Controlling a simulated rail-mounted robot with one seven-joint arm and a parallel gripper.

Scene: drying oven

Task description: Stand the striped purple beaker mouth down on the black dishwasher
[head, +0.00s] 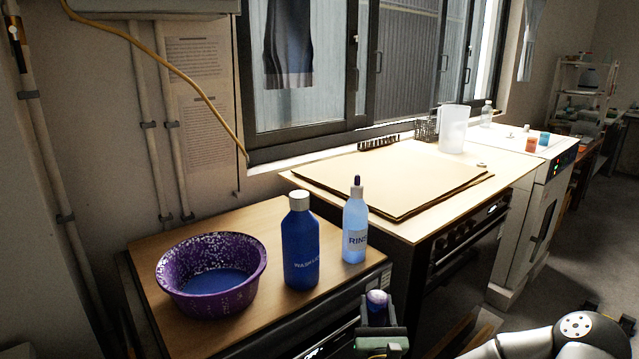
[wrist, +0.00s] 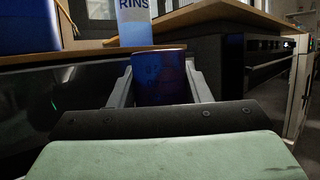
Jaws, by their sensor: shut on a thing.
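The purple beaker (head: 377,298) is in my gripper (head: 380,318), in front of the low wooden top's right front corner. In the wrist view the beaker (wrist: 160,80) is dark purple-blue with faint marks, between the two grey fingers (wrist: 160,92), which are shut on it. Its stripes and which way its mouth faces are not clear. A black-fronted appliance (head: 318,345) with a small lit display stands under the low wooden top (head: 185,228). Another black appliance with knobs (head: 462,245) stands to its right. I cannot tell which is the dishwasher.
A purple speckled basin (head: 210,275) with blue liquid, a dark blue wash bottle (head: 300,245) and a pale blue rinse bottle (head: 355,228) stand on the low top. A flat tan board (head: 400,175) lies on the higher counter. A white jug (head: 453,130) stands behind it.

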